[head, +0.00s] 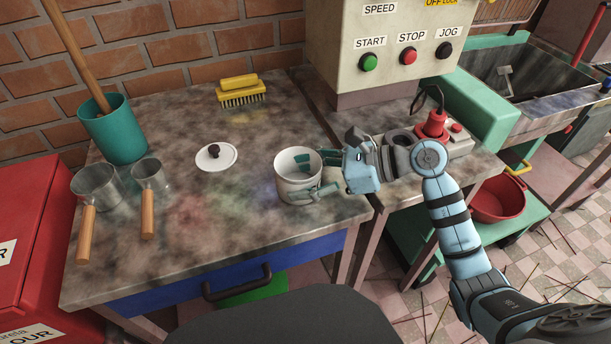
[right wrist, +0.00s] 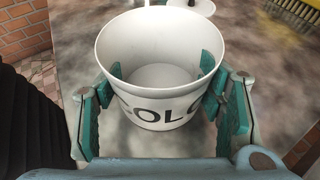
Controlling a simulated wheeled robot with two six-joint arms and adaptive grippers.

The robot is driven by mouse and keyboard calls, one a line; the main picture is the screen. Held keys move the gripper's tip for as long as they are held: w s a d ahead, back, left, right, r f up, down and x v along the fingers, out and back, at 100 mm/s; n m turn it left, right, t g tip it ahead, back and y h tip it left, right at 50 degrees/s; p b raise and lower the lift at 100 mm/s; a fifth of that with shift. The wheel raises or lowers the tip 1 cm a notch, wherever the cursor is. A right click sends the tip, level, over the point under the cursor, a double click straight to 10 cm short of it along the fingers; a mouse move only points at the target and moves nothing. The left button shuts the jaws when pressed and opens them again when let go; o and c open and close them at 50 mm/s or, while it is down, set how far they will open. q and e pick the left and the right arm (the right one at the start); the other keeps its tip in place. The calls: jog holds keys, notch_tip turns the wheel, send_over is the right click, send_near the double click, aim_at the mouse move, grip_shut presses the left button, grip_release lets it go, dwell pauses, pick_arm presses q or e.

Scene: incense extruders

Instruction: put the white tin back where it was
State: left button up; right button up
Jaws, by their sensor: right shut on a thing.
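The white tin (head: 291,187) is at the front right of the stained table (head: 190,251), upright and open at the top. In the right wrist view the tin (right wrist: 160,75) looks empty and shows dark letters on its side. My right gripper (head: 311,175) comes in from the right and is shut on the tin, with its teal fingers on both sides of the wall. I cannot tell whether the tin's base touches the table. A white lid with a dark knob (head: 216,157) lies on the table left of the tin. My left gripper is not in view.
Two metal scoops with wooden handles (head: 148,205) and a teal pot (head: 114,133) are at the left. A yellow brush (head: 241,93) lies at the back. A control box (head: 386,38) stands behind right. The table between lid and front edge is clear.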

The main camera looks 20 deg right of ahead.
jog(key=shift+f, duration=0.2)
jog(key=o, duration=1.3)
jog(key=shift+r, duration=0.1)
jog(key=shift+r, duration=0.15)
jog(key=shift+s+d+r, duration=0.1)
jog(key=shift+d, duration=0.15)
jog(key=p+v, duration=0.1)
jog(key=v, duration=1)
jog(key=shift+s+d, duration=0.1)
jog(key=shift+d, duration=0.1)
